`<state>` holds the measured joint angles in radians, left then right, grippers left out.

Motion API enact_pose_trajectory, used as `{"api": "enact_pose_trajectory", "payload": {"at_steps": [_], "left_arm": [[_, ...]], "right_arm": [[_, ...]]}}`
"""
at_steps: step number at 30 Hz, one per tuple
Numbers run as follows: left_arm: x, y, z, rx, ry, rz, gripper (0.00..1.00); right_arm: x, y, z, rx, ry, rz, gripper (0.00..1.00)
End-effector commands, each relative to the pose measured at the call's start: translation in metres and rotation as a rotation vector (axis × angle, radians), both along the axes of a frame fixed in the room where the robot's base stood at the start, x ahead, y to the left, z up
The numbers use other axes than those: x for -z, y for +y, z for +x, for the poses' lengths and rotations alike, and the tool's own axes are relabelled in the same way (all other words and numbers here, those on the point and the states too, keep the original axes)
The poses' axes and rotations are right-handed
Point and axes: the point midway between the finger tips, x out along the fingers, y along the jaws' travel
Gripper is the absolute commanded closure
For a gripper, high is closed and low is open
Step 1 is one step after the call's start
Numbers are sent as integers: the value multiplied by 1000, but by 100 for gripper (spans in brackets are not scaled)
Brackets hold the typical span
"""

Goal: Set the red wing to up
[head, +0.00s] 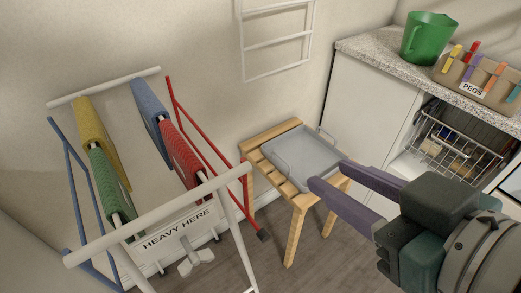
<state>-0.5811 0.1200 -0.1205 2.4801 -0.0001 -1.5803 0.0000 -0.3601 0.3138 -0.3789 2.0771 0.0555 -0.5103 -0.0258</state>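The red wing (204,137) is a thin red frame along the right side of the white drying rack (160,217). It appears to hang down beside the rack, below the level of the top rail; its lower part is partly hidden by the rack's front bar and leg. My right gripper (328,177) has two purple fingers with a clear gap between them. It is open and empty, to the right of the red wing and apart from it, in front of the wooden stool. My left gripper is not in view.
A blue wing (76,190) is on the rack's left. Yellow, green, blue and red cloths hang on it, with a "HEAVY HERE" sign (178,231). A wooden stool (294,238) with a grey tray (301,149) stands between rack and counter. The counter (373,51) holds a green jug (428,39).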

Motion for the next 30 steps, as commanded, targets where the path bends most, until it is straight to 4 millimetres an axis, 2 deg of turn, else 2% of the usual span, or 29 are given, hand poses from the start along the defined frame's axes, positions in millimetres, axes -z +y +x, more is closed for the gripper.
{"api": "enact_pose_trajectory", "payload": {"at_steps": [1,9,12,15,18,21,26,30], "left_arm": [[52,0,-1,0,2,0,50],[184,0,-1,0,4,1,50],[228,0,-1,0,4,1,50],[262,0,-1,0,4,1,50],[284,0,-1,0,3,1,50],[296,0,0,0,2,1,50],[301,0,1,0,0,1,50],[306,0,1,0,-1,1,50]], "right_arm": [[49,4,3,-18,-33,8,60],[160,24,13,-114,-229,78,60],[196,29,14,-146,-295,105,60],[223,33,14,-173,-352,127,60],[242,36,13,-194,-392,145,60],[250,37,12,-206,-420,157,60],[252,41,16,-212,-437,166,60],[250,54,33,-213,-440,167,60]]}}
